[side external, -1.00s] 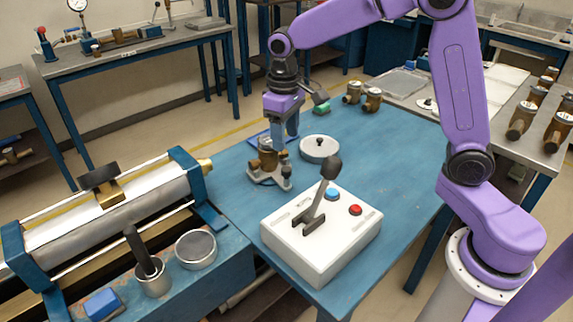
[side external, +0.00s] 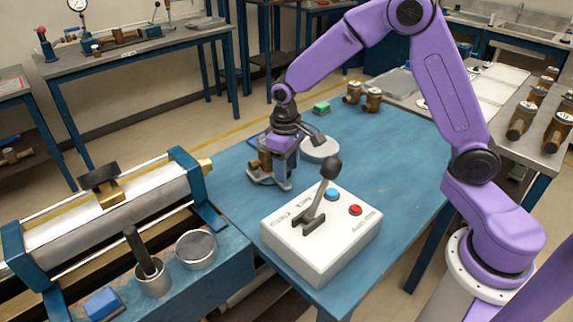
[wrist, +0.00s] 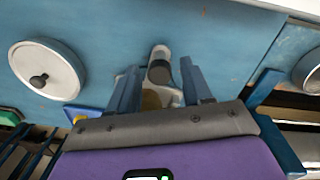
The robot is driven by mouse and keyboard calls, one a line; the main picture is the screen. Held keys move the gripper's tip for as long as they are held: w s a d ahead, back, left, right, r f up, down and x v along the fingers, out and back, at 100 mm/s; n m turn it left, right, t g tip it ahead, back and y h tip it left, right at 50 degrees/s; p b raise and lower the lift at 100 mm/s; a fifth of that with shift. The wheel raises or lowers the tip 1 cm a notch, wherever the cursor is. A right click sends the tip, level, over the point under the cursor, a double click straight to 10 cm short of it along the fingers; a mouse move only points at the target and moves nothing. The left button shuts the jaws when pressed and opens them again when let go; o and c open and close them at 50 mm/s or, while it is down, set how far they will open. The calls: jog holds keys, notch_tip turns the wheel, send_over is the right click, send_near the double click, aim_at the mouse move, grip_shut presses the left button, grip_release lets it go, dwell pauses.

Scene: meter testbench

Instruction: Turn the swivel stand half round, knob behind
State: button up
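A small grey stand (side external: 258,183) carries a brass body (side external: 265,163) at the left side of the blue table; I take it for the swivel stand. In the wrist view a short upright post with a dark round top (wrist: 160,70), probably the knob, rises from it on the side away from my wrist. My gripper (side external: 285,180) is down at the stand. In the wrist view its two blue fingers (wrist: 160,65) are wide apart, one on each side of the brass body. Whether they touch it is hard to see. The gripper hides much of the stand.
A round grey disc with a small black knob (side external: 322,150) lies close to my gripper, and a white control box with a lever (side external: 318,245) stands in front. A green block (side external: 321,107) and brass fittings (side external: 363,95) lie behind. The table's right side is clear.

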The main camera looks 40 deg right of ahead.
grip_shut()
jog(key=shift+s+d+n, duration=0.1)
jog(key=shift+d+n, duration=0.7)
jog(key=shift+n, duration=0.3)
jog(key=shift+o, duration=1.2)
grip_release()
notch_tip(320, 180, up, 18)
jog(key=shift+a+f, duration=0.25)
jog(key=shift+s, duration=0.15)
